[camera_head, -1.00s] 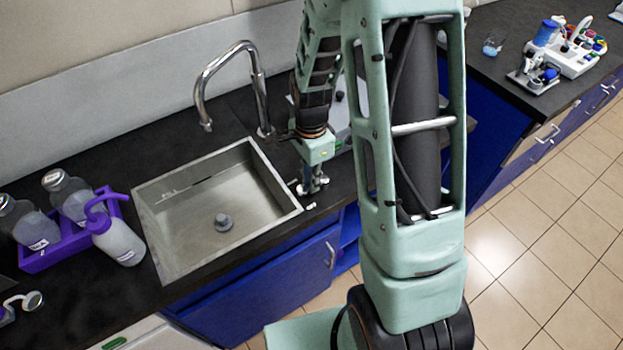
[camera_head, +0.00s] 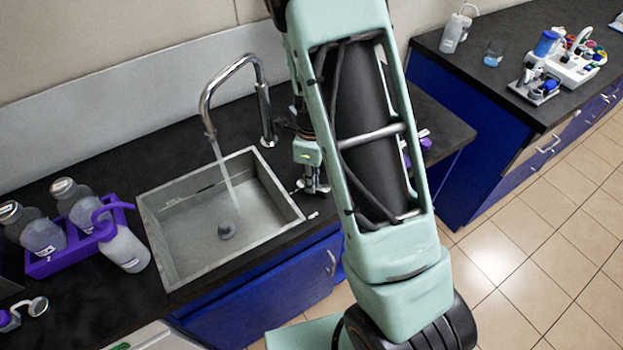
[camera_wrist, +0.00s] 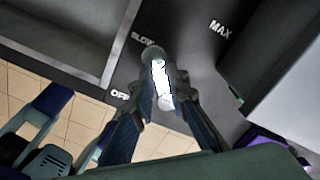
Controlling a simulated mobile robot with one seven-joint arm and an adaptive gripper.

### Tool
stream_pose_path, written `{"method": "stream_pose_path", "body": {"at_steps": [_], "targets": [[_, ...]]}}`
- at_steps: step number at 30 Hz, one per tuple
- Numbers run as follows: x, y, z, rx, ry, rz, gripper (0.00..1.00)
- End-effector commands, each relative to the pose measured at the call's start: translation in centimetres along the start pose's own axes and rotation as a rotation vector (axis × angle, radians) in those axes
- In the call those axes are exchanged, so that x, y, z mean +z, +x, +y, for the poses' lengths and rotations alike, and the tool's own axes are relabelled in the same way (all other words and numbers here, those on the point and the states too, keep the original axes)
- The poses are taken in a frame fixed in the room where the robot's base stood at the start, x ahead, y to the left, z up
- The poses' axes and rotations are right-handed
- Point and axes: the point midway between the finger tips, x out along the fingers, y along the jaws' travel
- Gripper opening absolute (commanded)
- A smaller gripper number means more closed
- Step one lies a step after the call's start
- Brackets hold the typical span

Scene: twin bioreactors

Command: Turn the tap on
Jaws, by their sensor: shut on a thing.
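My gripper (camera_head: 313,184) is low over the black counter, just right of the sink. In the wrist view my gripper (camera_wrist: 165,78) is shut on the pale tap handle (camera_wrist: 161,88), with a finger on each side. The handle lies between the SLOW and OFF marks, with MAX farther to the upper right. The fingers partly hide the handle's base.
A purple rack (camera_head: 45,264) with bottles and a wash bottle (camera_head: 122,248) stand left of the sink. Another counter (camera_head: 465,75) at the right carries lab items. My arm covers the counter right of the tap. The tiled floor is open at the right.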

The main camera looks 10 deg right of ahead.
Motion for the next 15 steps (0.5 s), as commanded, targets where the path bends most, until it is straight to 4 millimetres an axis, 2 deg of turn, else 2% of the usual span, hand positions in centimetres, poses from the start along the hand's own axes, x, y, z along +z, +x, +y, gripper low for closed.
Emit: {"method": "stream_pose_path", "body": {"at_steps": [6,15], "targets": [[-0.01,-0.16,-0.43,-0.002,0.085,0.000,0.00],[0.01,-0.09,-0.58,-0.003,0.123,-0.001,0.00]]}}
